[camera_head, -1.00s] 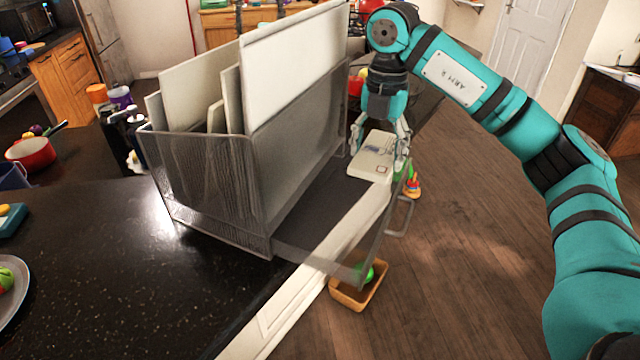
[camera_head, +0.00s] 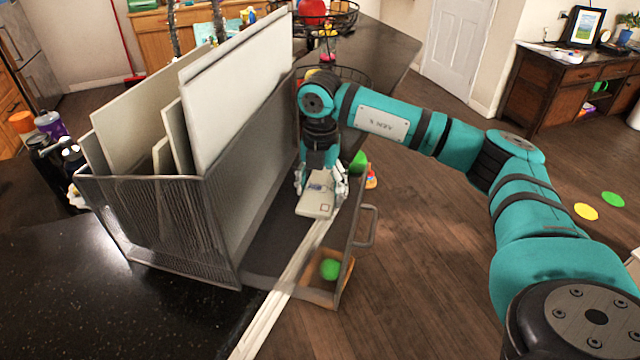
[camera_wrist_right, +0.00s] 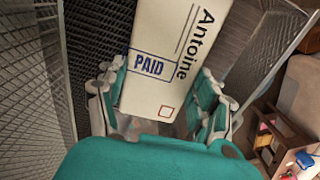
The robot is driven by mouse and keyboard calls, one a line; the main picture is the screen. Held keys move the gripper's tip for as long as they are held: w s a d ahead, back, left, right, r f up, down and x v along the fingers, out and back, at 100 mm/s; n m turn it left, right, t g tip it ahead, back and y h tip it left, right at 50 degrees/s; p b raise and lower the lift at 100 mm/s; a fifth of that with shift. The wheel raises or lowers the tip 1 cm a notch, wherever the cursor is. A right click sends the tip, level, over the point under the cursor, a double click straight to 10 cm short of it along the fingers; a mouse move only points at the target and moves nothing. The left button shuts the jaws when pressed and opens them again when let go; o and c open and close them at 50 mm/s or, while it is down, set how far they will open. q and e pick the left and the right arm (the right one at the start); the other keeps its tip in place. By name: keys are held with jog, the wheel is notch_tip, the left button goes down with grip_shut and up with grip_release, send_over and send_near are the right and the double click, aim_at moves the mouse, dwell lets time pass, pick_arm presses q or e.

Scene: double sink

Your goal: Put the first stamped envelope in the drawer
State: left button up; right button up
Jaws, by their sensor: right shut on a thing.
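A white envelope (camera_head: 314,208) with a blue PAID stamp and the name Antoine shows in the head view and the right wrist view (camera_wrist_right: 160,45). My right gripper (camera_head: 320,188) is shut on it, with fingers on both sides. The gripper holds it at the open drawer (camera_head: 350,245), a low mesh drawer with a handle, pulled out of the mesh organizer (camera_head: 165,225). In the wrist view, mesh walls stand on both sides of the envelope. I cannot tell whether it touches the drawer floor. My left gripper is not in view.
Several pale upright boards or folders (camera_head: 235,90) fill the organizer's upper part, left of my right arm. The organizer stands on a black counter (camera_head: 70,290). A tan bin (camera_head: 318,293) with a green ball is below the drawer. Open wooden floor lies right.

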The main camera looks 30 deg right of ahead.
aim_at(320, 192)
jog(key=shift+f, duration=0.2)
jog(key=o, duration=0.8)
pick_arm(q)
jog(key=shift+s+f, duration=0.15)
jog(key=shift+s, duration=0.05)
pick_arm(e)
jog(key=o, duration=0.3)
jog(key=shift+r, duration=0.1)
jog(key=shift+r, duration=0.3)
notch_tip(320, 192, up, 7)
jog(key=b, duration=0.3)
jog(key=shift+f, duration=0.15)
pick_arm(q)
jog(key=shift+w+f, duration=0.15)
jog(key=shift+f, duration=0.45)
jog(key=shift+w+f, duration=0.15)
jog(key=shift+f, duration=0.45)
pick_arm(e)
notch_tip(320, 192, up, 5)
